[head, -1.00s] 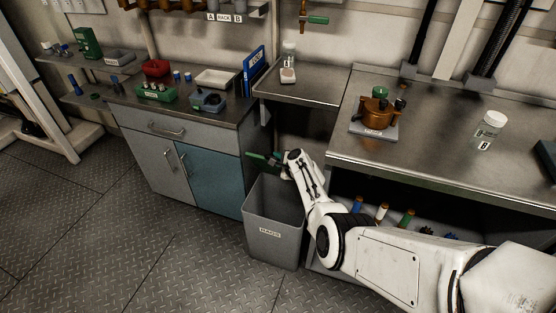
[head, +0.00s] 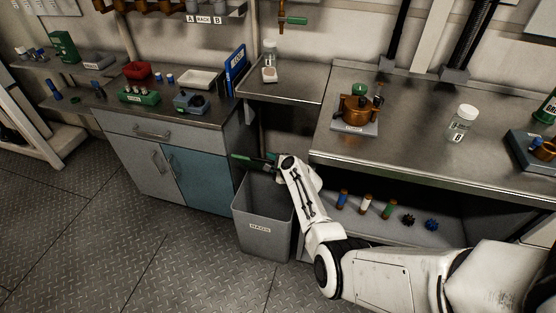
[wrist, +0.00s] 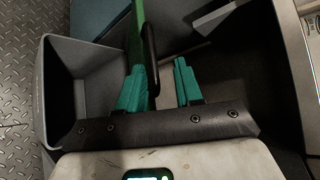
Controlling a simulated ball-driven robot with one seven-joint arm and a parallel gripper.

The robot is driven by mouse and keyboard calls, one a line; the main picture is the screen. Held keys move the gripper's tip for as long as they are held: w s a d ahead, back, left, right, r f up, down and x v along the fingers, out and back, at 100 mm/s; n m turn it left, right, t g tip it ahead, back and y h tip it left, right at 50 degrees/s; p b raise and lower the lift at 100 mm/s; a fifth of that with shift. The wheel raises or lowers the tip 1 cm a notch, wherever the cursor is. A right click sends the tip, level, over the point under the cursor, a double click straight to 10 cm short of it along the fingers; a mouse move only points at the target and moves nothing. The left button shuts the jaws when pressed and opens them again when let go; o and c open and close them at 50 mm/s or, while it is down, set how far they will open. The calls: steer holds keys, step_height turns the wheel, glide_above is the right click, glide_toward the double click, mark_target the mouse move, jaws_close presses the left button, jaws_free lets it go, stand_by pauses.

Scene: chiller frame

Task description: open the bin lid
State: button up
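The grey bin (head: 262,228) with a white label stands on the floor, between the cabinet and the long bench. Its mouth is uncovered, and the wrist view looks into it past its left wall (wrist: 52,90). A thin green panel (wrist: 138,40) with a black handle bar (wrist: 151,48) stands nearly edge-on above the bin, likely the lid. In the head view the green strip (head: 243,157) shows at the rear of the bin. My gripper (wrist: 160,75) has its teal fingers apart. The left finger overlaps the panel; contact is unclear. The handle lies between or just beyond the fingertips.
The cabinet (head: 150,165) with a blue door stands close on the bin's left. The long bench (head: 420,160) stands on its right, with a lower shelf (head: 390,225) holding several small parts. The floor (head: 120,240) in front is clear.

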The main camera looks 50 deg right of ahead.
steer(key=shift+p+v, duration=0.7)
steer(key=shift+v, duration=1.75)
steer(key=shift+r, duration=0.1)
steer(key=shift+c, duration=0.3)
